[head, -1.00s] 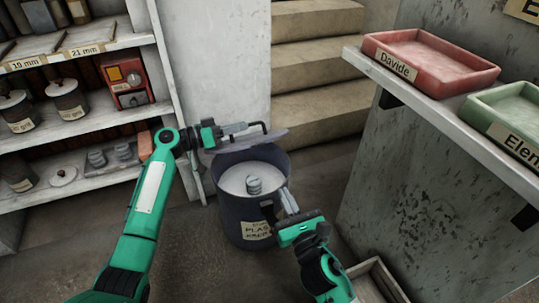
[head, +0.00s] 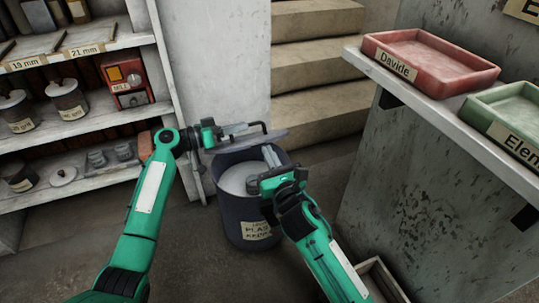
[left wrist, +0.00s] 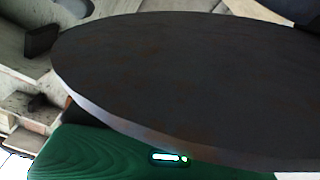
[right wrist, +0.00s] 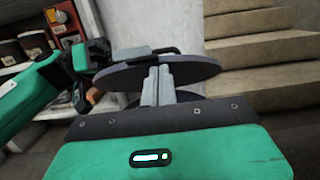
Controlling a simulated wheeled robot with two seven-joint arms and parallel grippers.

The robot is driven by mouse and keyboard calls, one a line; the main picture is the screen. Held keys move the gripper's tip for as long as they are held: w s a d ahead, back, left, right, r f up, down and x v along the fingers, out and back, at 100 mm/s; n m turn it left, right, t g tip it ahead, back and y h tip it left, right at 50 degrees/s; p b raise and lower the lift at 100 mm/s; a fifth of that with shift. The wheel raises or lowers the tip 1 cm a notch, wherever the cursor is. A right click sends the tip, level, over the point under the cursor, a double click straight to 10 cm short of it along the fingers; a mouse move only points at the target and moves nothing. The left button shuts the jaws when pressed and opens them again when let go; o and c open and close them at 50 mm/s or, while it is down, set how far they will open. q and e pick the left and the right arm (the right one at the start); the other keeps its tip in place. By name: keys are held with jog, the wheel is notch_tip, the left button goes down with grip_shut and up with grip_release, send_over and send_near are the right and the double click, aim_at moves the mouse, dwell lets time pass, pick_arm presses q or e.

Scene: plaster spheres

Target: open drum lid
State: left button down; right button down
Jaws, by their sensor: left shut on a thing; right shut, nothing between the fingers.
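The dark drum (head: 229,212) stands on the floor with its top uncovered and pale plaster (head: 234,180) inside. The round dark lid (head: 252,142) is raised above the drum's back rim; it also shows in the left wrist view (left wrist: 180,75) and the right wrist view (right wrist: 205,72). My left gripper (head: 242,127) is shut on the lid by its black handle. My right gripper (head: 270,155) is shut and empty over the right part of the drum's opening. Its fingers (right wrist: 158,82) overlap the lid in the right wrist view; I cannot tell whether they touch.
A shelf unit (head: 80,125) with jars stands at left. Stone steps (head: 320,75) rise behind the drum. A counter ledge (head: 440,115) at right bears a red tray (head: 432,72) and a green tray (head: 480,112). A wooden crate (head: 380,280) sits on the floor at bottom right.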

pick_arm(q)
jog(key=shift+a+f, duration=0.1)
jog(key=shift+f, duration=0.05)
jog(key=shift+f, duration=0.2)
pick_arm(e)
jog(key=shift+w+r, duration=0.5)
jog(key=shift+r, duration=0.3)
pick_arm(q)
jog(key=shift+s+d, duration=0.1)
jog(key=shift+d, duration=0.1)
jog(key=c, duration=1.5)
grip_release()
pick_arm(e)
jog(key=shift+a+r, duration=0.1)
jog(key=shift+a, duration=0.05)
